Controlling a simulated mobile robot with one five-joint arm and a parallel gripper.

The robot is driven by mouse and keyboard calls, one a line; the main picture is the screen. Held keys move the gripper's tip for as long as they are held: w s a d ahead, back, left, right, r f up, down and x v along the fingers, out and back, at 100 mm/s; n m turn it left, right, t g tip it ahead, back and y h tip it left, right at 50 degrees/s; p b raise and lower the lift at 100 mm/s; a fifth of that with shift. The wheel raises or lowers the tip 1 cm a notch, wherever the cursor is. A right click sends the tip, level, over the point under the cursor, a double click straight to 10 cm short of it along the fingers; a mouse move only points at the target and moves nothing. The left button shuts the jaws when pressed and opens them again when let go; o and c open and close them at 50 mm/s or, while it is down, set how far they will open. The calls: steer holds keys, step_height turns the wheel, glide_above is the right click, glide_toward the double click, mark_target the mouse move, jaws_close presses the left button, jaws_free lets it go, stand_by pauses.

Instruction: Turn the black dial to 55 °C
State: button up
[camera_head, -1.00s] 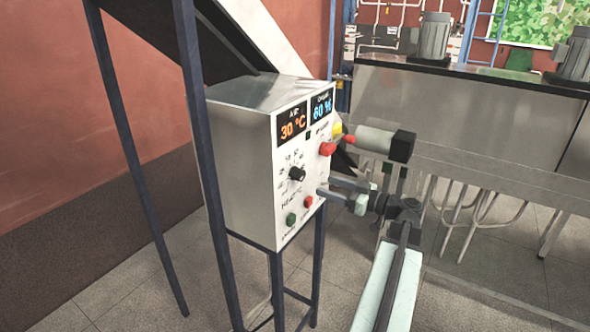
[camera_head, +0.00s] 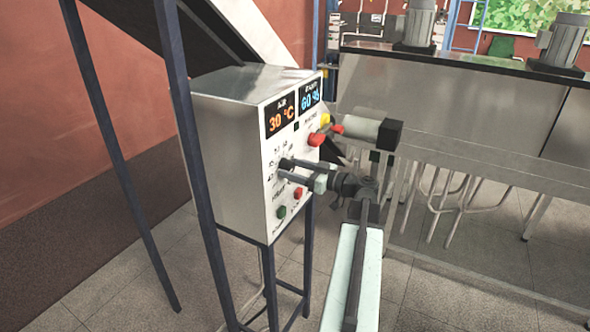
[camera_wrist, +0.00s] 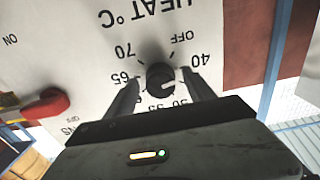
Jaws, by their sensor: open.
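The black dial (camera_wrist: 160,77) sits on the white panel under upside-down "HEAT °C" lettering in the wrist view, ringed by numbers such as 70, 65 and 40 and the word OFF. I cannot read its pointer surely. My gripper (camera_wrist: 161,92) is open, with one finger on each side of the dial and apparent gaps between. In the head view my gripper (camera_head: 287,170) reaches the panel from the right and its fingers partly hide the dial (camera_head: 284,163). The orange display (camera_head: 281,118) above reads 30 °C.
A blue display (camera_head: 310,94) reads 60 %. A red knob (camera_head: 316,140) sticks out above my gripper. Green (camera_head: 281,211) and red (camera_head: 298,193) buttons sit below the dial. Blue frame legs (camera_head: 271,285) stand under the box. A steel machine (camera_head: 450,100) stands behind.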

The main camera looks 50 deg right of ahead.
steer(key=shift+d, duration=0.1)
jaws_close()
steer(key=m, duration=1.2)
steer(key=shift+s+a, duration=0.1)
steer(key=shift+a, duration=0.1)
steer(key=m, duration=0.6)
steer(key=shift+r+m, duration=0.1)
steer(key=shift+m, duration=0.2)
steer(key=m, duration=0.5)
stand_by(0.4)
